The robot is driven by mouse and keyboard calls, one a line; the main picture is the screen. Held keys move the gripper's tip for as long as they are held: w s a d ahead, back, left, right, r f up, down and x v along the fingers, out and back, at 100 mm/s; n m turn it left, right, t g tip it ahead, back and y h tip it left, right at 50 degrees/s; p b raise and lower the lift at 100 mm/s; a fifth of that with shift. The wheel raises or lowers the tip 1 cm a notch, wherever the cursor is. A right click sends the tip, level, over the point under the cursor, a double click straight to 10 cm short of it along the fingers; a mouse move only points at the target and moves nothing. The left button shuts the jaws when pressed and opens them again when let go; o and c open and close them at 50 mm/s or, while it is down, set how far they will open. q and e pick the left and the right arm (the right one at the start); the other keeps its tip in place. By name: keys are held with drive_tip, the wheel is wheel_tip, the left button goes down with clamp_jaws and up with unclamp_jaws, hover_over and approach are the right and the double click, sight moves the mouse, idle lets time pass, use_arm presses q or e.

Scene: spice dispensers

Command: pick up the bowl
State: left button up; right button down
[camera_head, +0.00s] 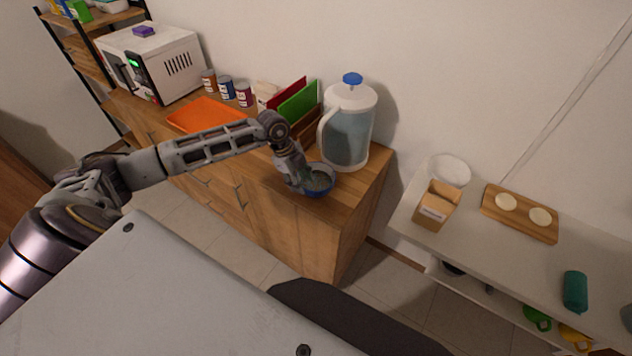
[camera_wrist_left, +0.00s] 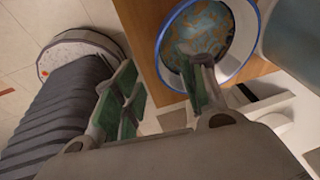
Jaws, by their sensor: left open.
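The bowl (camera_head: 321,181) is small, with a blue rim and a patterned inside. It stands on the wooden counter near its front right corner, and it shows large in the left wrist view (camera_wrist_left: 226,35). My left gripper (camera_head: 302,187) is open at the bowl's left side. In the left wrist view my left gripper (camera_wrist_left: 158,78) has one green-padded finger over the bowl's inside and the other outside its rim. I cannot tell whether either finger touches the bowl. The gripper hides part of the bowl's left side in the head view. My right gripper is not in view.
A large water dispenser (camera_head: 348,128) with a blue knob stands close behind the bowl. Red and green boards (camera_head: 298,101), an orange board (camera_head: 205,115) and a microwave (camera_head: 152,62) are farther left. A white table (camera_head: 480,240) stands to the right, across a gap.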

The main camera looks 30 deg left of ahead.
sight(308, 189)
use_arm(q)
drive_tip(key=shift+f, duration=0.1)
idle(0.3)
drive_tip(key=shift+w+d+f+p, duration=0.3)
drive_tip(key=shift+d+f, duration=0.1)
drive_tip(key=shift+f, duration=0.25)
drive_tip(key=shift+p+x, duration=0.3)
drive_tip(key=shift+x, duration=1.45)
drive_tip(key=shift+c, duration=0.4)
drive_tip(key=shift+d+r, duration=0.1)
clamp_jaws()
